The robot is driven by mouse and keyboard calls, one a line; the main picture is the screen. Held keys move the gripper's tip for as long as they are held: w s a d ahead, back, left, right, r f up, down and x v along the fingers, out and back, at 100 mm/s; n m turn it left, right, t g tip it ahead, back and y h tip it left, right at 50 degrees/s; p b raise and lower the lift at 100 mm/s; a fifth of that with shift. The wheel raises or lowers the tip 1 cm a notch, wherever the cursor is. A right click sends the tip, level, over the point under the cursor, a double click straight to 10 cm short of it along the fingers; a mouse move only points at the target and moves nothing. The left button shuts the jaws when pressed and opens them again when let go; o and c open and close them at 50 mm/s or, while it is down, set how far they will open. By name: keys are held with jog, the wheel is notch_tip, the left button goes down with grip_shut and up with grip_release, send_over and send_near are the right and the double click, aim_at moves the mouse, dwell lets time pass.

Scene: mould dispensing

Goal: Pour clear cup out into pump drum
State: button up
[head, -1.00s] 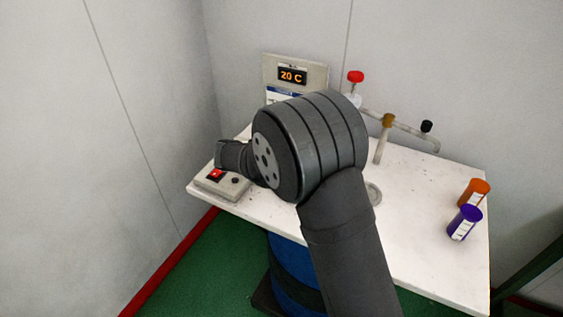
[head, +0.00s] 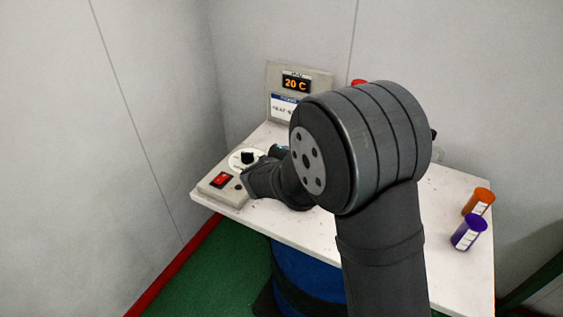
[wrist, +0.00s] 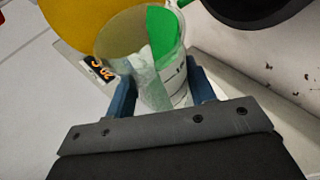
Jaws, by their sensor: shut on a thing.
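The clear cup (wrist: 148,62) is in the wrist view, with pale see-through walls, white marks on its side and green showing at its upper part. My gripper (wrist: 160,88) is shut on it, one blue finger on each side. In the head view my arm hides the gripper and the cup. A blue drum (head: 305,280) stands on the floor under the front of the table, partly hidden by my arm; I cannot tell whether it is the pump drum. I cannot tell whether the cup holds anything.
The white table (head: 300,228) carries a switch box with a red switch (head: 222,180), a dial (head: 247,158) and a 20 C display (head: 296,84). A yellow surface (wrist: 85,22) and a black round thing (wrist: 250,8) lie near the clear cup.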

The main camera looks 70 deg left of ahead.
jog(key=shift+w+d+r+m+g+y, duration=0.15)
jog(key=shift+w+d+r+m+y, duration=0.15)
jog(key=shift+r+m+y, duration=0.35)
jog(key=shift+w+d+r+m+g+y, duration=0.15)
jog(key=shift+d+r+m+y, duration=0.25)
jog(key=shift+m+y, duration=0.4)
jog(key=shift+a, duration=0.1)
dwell(2.5)
jog(key=shift+s+a+f+n+t+h, duration=0.1)
jog(key=shift+a+f+n+t+h, duration=0.1)
jog(key=shift+n+t+h, duration=0.3)
jog(key=shift+s+a+f+n+h, duration=0.15)
jog(key=shift+f+n+h, duration=0.15)
jog(key=shift+n+h, duration=0.2)
jog(key=shift+s+a+f+n+h, duration=0.1)
jog(key=shift+s+f+n+h, duration=0.05)
jog(key=shift+f+n+h, duration=0.25)
jog(key=shift+h, duration=0.25)
jog(key=shift+w+f+n, duration=0.1)
jog(key=shift+n, duration=0.25)
